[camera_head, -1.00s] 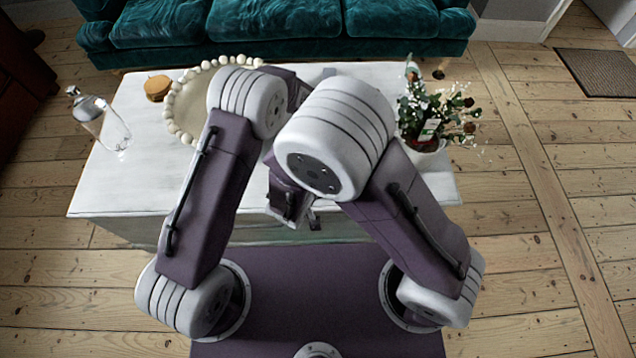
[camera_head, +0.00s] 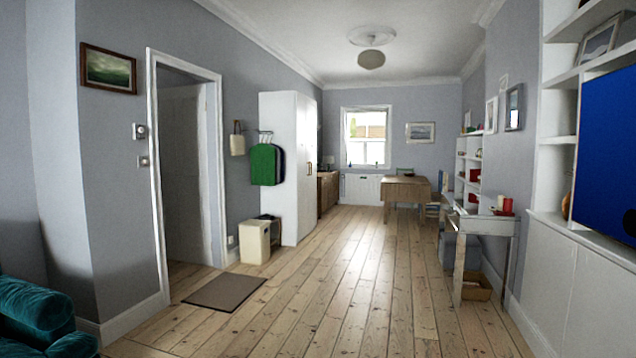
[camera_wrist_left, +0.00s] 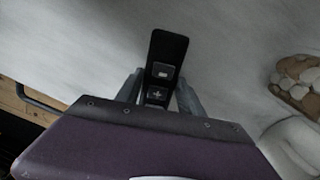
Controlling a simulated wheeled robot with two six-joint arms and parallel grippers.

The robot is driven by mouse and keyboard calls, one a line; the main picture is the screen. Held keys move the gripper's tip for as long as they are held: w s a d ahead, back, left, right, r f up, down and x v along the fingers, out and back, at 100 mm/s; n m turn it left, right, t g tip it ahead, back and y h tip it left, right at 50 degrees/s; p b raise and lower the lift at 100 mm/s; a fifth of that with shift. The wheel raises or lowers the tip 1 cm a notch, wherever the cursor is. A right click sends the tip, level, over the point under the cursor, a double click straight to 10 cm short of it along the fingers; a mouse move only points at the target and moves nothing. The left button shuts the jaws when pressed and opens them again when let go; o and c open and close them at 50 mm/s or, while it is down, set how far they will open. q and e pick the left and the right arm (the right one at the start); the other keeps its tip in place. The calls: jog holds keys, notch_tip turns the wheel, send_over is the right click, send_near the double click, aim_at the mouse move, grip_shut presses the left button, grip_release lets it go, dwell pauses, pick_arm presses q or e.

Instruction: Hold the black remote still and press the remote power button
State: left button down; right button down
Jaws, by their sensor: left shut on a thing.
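The black remote (camera_wrist_left: 166,52) shows in the left wrist view, sticking up from between my fingers above a pale tabletop. Two grey-edged buttons with light marks show on its face, the lower one with a plus sign. I cannot make out a power button. My left gripper (camera_wrist_left: 158,92) is shut on the remote, with one finger at each side. The purple gripper body hides the remote's near end. My right gripper is not in view. Neither arm shows in the head view now.
In the head view a screen (camera_head: 608,150) showing plain blue hangs at the right, over a white cabinet (camera_head: 580,262). Open floorboards (camera_head: 345,285) run down the middle. A teal sofa (camera_head: 40,315) is at lower left. Brown and white objects (camera_wrist_left: 298,82) lie right of the remote.

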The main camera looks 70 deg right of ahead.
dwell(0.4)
pick_arm(q)
jog(key=c, duration=0.7)
grip_release()
jog(key=shift+o, duration=0.2)
notch_tip(320, 180, up, 12)
